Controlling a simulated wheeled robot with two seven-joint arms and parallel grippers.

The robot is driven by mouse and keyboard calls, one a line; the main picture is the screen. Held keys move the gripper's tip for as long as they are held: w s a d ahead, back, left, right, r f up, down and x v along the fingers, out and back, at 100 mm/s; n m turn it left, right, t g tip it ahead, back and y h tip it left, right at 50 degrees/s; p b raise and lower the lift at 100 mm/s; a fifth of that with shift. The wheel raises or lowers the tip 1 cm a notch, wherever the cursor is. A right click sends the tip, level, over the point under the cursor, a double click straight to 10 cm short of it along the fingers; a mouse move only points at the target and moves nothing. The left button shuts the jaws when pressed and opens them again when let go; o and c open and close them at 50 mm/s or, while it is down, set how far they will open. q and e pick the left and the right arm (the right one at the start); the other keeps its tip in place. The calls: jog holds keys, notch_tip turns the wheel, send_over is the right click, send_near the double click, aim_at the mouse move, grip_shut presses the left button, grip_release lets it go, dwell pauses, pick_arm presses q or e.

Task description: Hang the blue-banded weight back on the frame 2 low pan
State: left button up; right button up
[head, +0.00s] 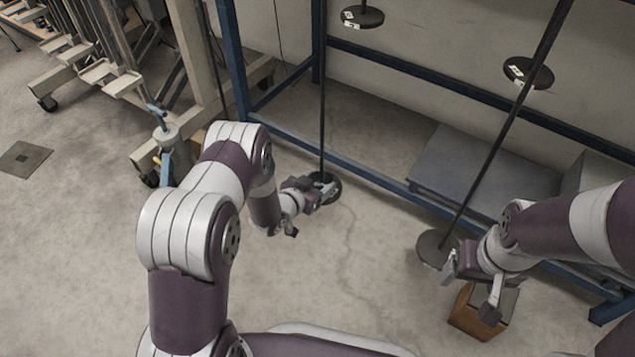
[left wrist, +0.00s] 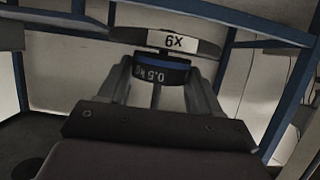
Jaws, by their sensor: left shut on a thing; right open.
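The blue-banded weight (left wrist: 161,71) is dark, marked 0.5 kg upside down, and sits between my left gripper's fingers in the left wrist view. My left gripper (head: 317,194) is shut on it, close beside a dark low disc (head: 333,187) at the foot of a hanging rod in the head view. A dark disc (left wrist: 205,47) with a white label like "6X" shows just beyond the weight; I cannot tell whether they touch. The weight is not clear in the head view. My right gripper (head: 470,288) is open and empty at the right.
Another low disc (head: 432,250) hangs on a slanting rod left of my right gripper. Two labelled discs hang higher, one at the top (head: 362,17) and one at right (head: 530,74). A brown box (head: 466,318) is below my right gripper. Blue frame bars (head: 385,182) run behind.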

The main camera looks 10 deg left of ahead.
pick_arm(q)
jog(key=shift+f, duration=0.15)
jog(key=o, duration=1.3)
